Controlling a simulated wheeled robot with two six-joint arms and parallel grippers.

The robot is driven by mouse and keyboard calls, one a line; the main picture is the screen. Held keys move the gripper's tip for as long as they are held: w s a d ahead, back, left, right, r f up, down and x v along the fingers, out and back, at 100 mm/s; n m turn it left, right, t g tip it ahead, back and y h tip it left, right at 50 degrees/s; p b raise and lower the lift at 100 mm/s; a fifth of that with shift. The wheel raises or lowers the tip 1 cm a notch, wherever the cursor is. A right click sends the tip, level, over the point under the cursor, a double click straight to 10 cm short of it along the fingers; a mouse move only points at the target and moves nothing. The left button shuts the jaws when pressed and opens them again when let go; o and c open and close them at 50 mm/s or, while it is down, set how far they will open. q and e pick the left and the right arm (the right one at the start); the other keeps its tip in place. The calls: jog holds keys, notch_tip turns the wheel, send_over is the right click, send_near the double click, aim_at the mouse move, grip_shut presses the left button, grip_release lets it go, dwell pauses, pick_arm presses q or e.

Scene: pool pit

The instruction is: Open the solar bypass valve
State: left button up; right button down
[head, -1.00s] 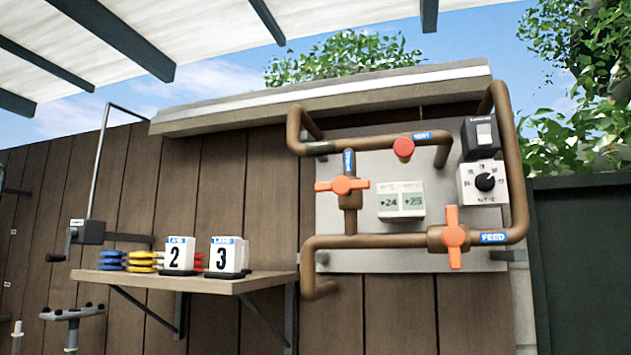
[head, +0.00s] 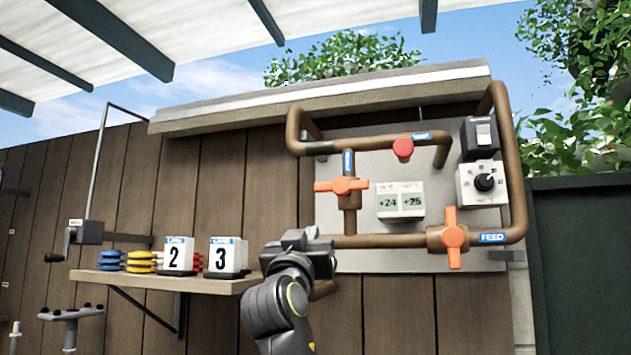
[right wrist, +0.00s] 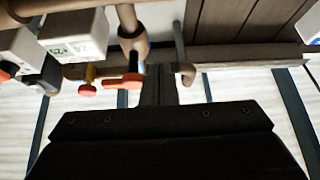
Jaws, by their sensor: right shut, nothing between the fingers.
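An orange lever (head: 341,185) sits crosswise on the short vertical pipe at the panel's left; its blue label is too small to read. A second orange lever (head: 453,237) stands upright, crosswise on the lower horizontal pipe beside a blue FEED label. A red round knob (head: 403,147) is on the upper pipe. My right gripper (head: 300,238) is below and left of the left lever, apart from it, shut and empty; its fingers are hard to make out. In the upside-down right wrist view the left lever (right wrist: 123,81) shows close beside the gripper (right wrist: 160,85). My left gripper is out of view.
A twin display (head: 400,201) reads +24 and +25. A dial box (head: 483,183) and a switch box (head: 481,138) are at the right. A wooden shelf (head: 130,279) with number cards (head: 179,255) ends near my gripper. A ledge (head: 320,95) overhangs the panel.

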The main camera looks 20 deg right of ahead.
aim_at(344, 189)
jog(key=s+a+r+m+h, duration=0.1)
jog(key=s+r, duration=0.3)
jog(key=r, duration=0.4)
jog(key=shift+s+a+r+t+h, duration=0.15)
jog(key=shift+a+r+t+h, duration=0.3)
jog(key=shift+a, duration=0.3)
jog(key=shift+f, duration=0.1)
jog(key=p+x, duration=0.8)
jog(key=x, duration=0.2)
notch_tip(344, 189, down, 4)
jog(key=shift+f+p, duration=0.1)
jog(key=shift+p, duration=0.65)
